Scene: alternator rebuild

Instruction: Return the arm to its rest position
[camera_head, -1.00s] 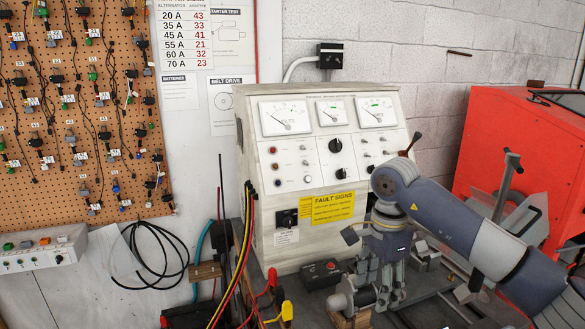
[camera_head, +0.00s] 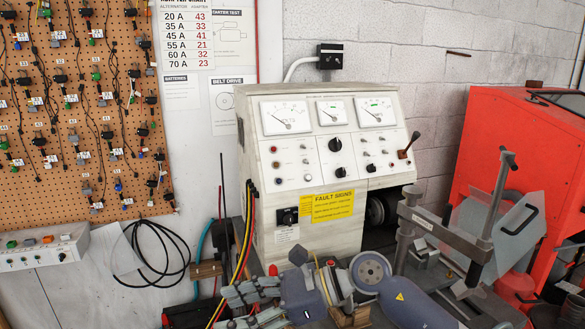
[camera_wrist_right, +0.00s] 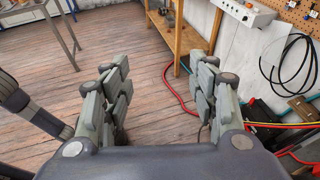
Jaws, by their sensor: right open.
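My right arm (camera_head: 371,272) comes in from the lower right of the head view, in front of the tester. Its right gripper (camera_head: 235,305) points left at the bottom edge, partly cut off. My left gripper is in neither view.
The cream tester (camera_head: 318,150) stands behind the arm. A grey press-like frame (camera_head: 455,235) and a red cabinet (camera_head: 510,140) are at the right. Red, yellow and black cables (camera_head: 243,240) hang near the gripper. Wooden floor (camera_wrist_right: 130,50) is open in the wrist view.

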